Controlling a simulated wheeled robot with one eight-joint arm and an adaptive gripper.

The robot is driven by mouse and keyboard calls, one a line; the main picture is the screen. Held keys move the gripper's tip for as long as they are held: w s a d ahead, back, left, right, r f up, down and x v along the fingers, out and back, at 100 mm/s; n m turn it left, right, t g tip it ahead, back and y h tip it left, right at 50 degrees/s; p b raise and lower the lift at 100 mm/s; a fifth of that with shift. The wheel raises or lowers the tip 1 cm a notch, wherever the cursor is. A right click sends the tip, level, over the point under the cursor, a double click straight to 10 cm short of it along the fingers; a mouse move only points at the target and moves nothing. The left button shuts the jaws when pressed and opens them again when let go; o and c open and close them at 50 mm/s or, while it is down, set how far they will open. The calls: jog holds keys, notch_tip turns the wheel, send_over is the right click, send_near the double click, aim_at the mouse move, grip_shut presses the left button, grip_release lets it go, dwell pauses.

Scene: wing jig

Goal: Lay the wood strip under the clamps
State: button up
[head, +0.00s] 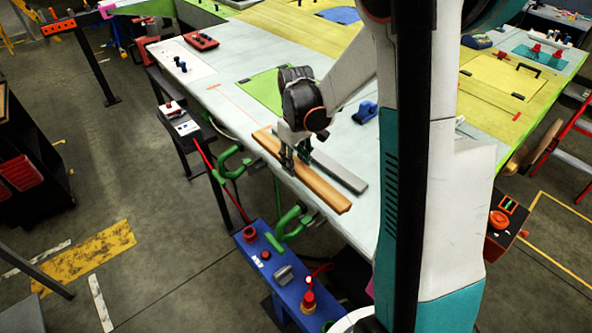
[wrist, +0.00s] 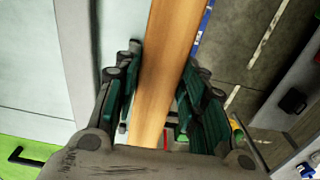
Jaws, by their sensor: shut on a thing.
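The wood strip (head: 322,190) is a long orange-brown bar along the near edge of the pale table. My gripper (head: 287,163) is over it, nearer its far end, pointing down with its fingers shut on the strip. In the wrist view the strip (wrist: 167,65) runs lengthwise between the dark green finger pads of my gripper (wrist: 157,110). Two green clamps, one farther (head: 232,162) and one nearer (head: 291,223), sit at the table edge, to the left of and below the strip. I cannot tell whether the strip touches the table.
A grey bar (head: 340,173) lies on the table (head: 222,93) just right of the strip. A blue tool (head: 365,112) lies beyond it. A blue control box (head: 273,268) with red knobs stands in front of the edge. Floor left of the table is mostly open.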

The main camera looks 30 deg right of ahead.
aim_at(296, 164)
jog(key=shift+f, duration=1.9)
jog(key=shift+s, duration=0.1)
jog(key=shift+f+b, duration=0.45)
jog(key=shift+b, duration=0.25)
jog(key=shift+f, duration=0.15)
jog(key=o, duration=1.2)
